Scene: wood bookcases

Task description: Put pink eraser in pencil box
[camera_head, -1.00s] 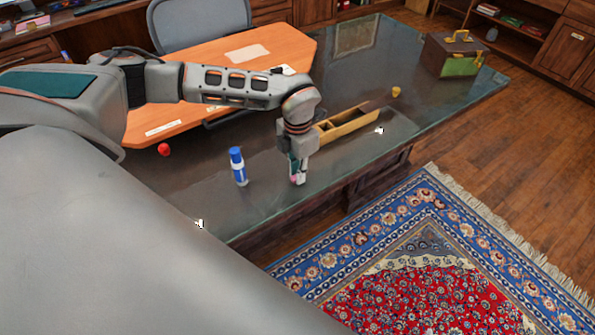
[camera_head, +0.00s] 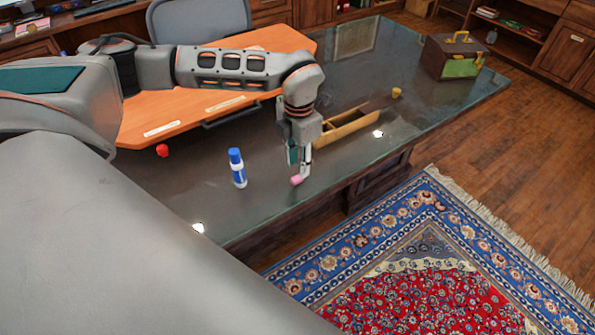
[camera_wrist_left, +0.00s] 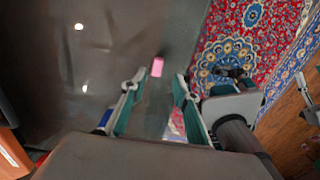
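The pink eraser (camera_head: 297,181) lies on the dark glossy desk top near its front edge. It also shows in the left wrist view (camera_wrist_left: 157,67), just beyond the fingertips and in line with the gap between them. My left gripper (camera_head: 300,168) points down just above the eraser. In the left wrist view the left gripper (camera_wrist_left: 155,88) has its fingers spread with nothing between them. The pencil box (camera_head: 347,128), a long open wooden box with a divided compartment, stands on the desk behind and right of the gripper, partly hidden by it.
A blue-and-white bottle (camera_head: 237,168) stands left of the gripper. A small red object (camera_head: 163,151) lies farther left. A brown-green case (camera_head: 453,54) stands at the far right. The desk's front edge is close to the eraser.

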